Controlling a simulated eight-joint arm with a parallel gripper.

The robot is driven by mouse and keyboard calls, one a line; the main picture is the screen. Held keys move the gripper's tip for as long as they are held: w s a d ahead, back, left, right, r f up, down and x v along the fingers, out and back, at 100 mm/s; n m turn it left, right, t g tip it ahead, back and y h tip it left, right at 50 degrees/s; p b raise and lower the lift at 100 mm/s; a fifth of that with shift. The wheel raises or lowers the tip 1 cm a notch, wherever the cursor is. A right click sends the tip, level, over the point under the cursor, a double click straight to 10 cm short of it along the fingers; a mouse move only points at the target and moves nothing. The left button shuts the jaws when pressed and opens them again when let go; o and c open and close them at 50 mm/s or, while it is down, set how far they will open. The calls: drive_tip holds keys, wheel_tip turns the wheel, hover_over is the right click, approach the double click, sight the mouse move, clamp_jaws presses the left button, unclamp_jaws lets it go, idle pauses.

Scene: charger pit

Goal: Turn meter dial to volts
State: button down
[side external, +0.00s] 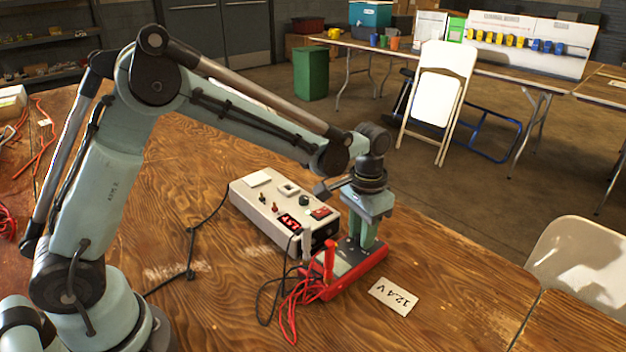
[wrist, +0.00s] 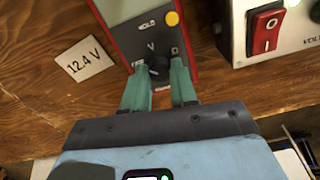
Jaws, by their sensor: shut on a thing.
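The meter has a red case and dark grey face, and lies on the wooden table (side external: 200,200); its red rim (side external: 340,288) shows in the side external view. In the wrist view the meter (wrist: 128,30) has a yellow round spot, a "V" mark above its dark dial (wrist: 158,70), and small marks on either side. My gripper (side external: 361,247) points down over the meter. In the wrist view its two green fingers (wrist: 159,67) are shut on the dial from both sides. The dial's pointer is too small to read for certain.
A white power box (side external: 280,215) with a red display and a red switch (wrist: 266,30) stands close beside the meter. Red leads (side external: 292,305) and black leads run beside the meter. A "12.4 V" card (side external: 393,296) lies on the table, with clear wood around it.

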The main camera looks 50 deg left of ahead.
drive_tip(key=m, duration=0.5)
drive_tip(key=shift+m, duration=2.4)
drive_tip(key=c, duration=0.9)
unclamp_jaws()
wheel_tip(320, 180, up, 12)
drive_tip(key=shift+r, duration=0.1)
